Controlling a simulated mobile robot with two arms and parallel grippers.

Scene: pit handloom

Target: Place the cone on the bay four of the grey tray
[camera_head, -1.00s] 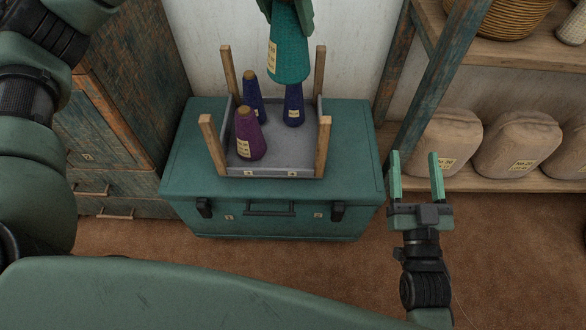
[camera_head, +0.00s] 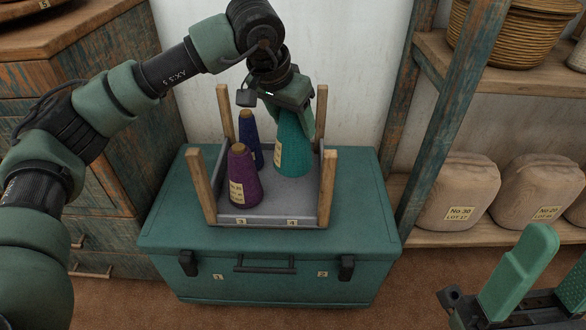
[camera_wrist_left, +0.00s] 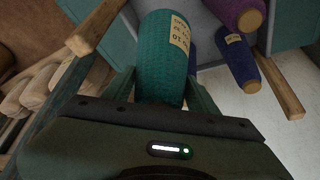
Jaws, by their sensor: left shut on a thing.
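The teal cone (camera_head: 292,152) is upright in my left gripper (camera_head: 300,118), low over the right side of the grey tray (camera_head: 262,214). In the left wrist view the teal cone (camera_wrist_left: 160,58) sits between the fingers of the gripper (camera_wrist_left: 160,95). Its base looks close to the tray floor; I cannot tell whether it touches. The tray's front edge bears labels 3 at left and 4 at right. A purple cone (camera_head: 244,180) stands behind label 3, and a blue cone (camera_head: 250,140) behind it. Another blue cone at back right is hidden by the teal one in the head view. My right gripper (camera_head: 550,278) is open and empty at lower right.
The tray stands on a teal chest (camera_head: 350,225), with wooden posts (camera_head: 201,185) rising at its corners. Shelves at right hold sacks (camera_head: 456,190) and a basket (camera_head: 498,30). Wooden drawers (camera_head: 95,215) stand at left.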

